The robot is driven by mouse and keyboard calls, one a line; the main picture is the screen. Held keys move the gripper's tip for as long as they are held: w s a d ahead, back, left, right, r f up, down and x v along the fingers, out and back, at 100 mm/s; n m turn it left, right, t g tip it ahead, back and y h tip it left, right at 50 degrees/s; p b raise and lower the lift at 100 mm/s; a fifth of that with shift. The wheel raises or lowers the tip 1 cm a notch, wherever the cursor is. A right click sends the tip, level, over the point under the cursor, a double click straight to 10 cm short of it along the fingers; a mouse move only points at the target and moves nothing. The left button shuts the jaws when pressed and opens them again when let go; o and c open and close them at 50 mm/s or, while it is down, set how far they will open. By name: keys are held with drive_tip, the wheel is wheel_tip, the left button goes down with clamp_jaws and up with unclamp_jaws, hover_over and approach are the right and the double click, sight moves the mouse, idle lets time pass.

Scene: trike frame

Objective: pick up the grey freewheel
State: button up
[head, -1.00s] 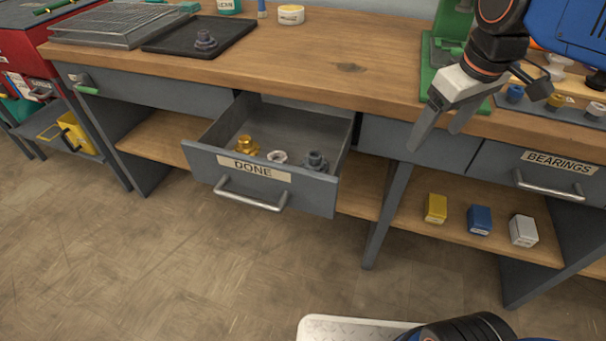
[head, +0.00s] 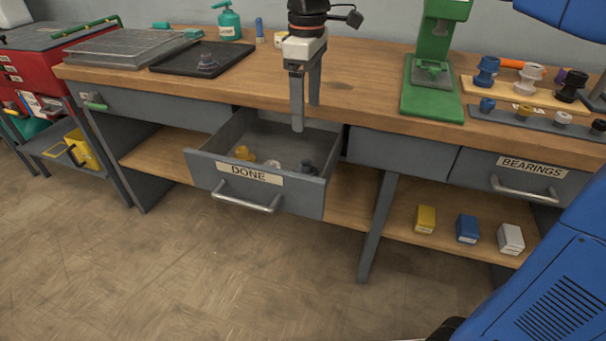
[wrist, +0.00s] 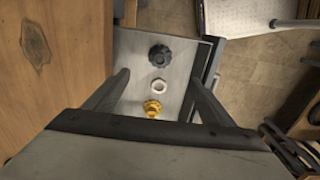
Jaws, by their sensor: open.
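A dark grey toothed part (head: 307,168) lies in the open DONE drawer (head: 205,166), at its right side. A white ring (head: 273,164) and a gold part (head: 243,154) lie left of it. The wrist view shows the dark grey part (wrist: 161,55), the white ring (wrist: 158,86) and the gold part (wrist: 152,108) in a row. Another dark grey part (head: 207,63) stands on the black tray (head: 180,63). I cannot tell which grey part is the freewheel. My gripper (head: 305,116) is open and empty, pointing down above the drawer, apart from the parts.
The bench edge (head: 370,118) runs behind the drawer. A green press (head: 432,75) stands right of my gripper. Several hubs stand on a wooden block (head: 500,90) and smaller parts on a grey strip (head: 540,128).

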sight(306, 163)
wheel_tip(306, 163, down, 17)
drive_tip(key=shift+r, duration=0.15)
drive_tip(key=c, duration=1.4)
drive_tip(key=shift+r, duration=0.1)
